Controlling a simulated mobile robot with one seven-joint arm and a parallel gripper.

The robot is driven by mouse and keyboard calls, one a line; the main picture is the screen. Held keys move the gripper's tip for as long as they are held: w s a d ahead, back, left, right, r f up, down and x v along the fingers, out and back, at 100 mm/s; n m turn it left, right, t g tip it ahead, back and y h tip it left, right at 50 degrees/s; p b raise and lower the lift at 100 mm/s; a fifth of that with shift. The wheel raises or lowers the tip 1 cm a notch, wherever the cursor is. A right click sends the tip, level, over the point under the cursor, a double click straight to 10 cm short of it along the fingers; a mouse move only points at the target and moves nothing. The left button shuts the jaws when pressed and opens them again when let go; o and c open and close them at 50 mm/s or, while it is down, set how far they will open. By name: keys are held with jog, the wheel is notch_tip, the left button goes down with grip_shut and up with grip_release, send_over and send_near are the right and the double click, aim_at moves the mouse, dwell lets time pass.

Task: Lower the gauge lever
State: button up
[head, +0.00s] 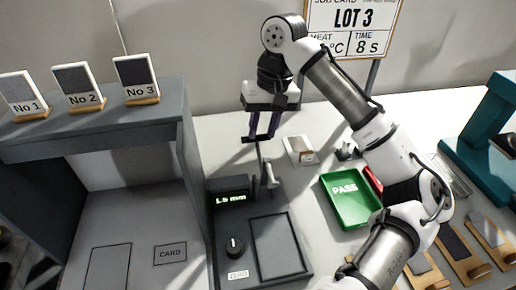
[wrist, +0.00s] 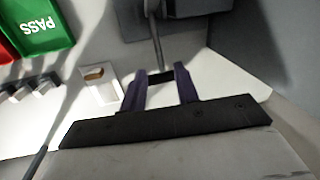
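The gauge (head: 262,280) is a dark box with a round knob, a flat plate and a green display that seems to read 1.5 mm. Its lever (head: 259,160) is a thin upright rod behind the plate; it also shows in the wrist view (wrist: 156,42). My gripper (head: 262,139) is at the lever's top, pointing down. In the wrist view the fingertips (wrist: 159,70) are apart, with the lever's dark crosspiece (wrist: 160,79) between them. It seems to fill the gap, but I cannot tell whether the fingers press on it.
A green PASS tray (head: 350,197) lies to the right, with a red tray (head: 374,180) partly hidden by my arm. A small white tray (head: 299,150) lies behind. A grey shelf with numbered samples (head: 78,85) stands left. A teal stand (head: 480,130) is far right.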

aim_at(258, 148)
jog(key=f, duration=0.4)
jog(key=a+f, duration=0.1)
jog(key=f, duration=0.1)
jog(key=shift+s+a+f, duration=0.1)
jog(key=shift+s+f, duration=0.05)
jog(key=shift+f, duration=0.15)
grip_shut()
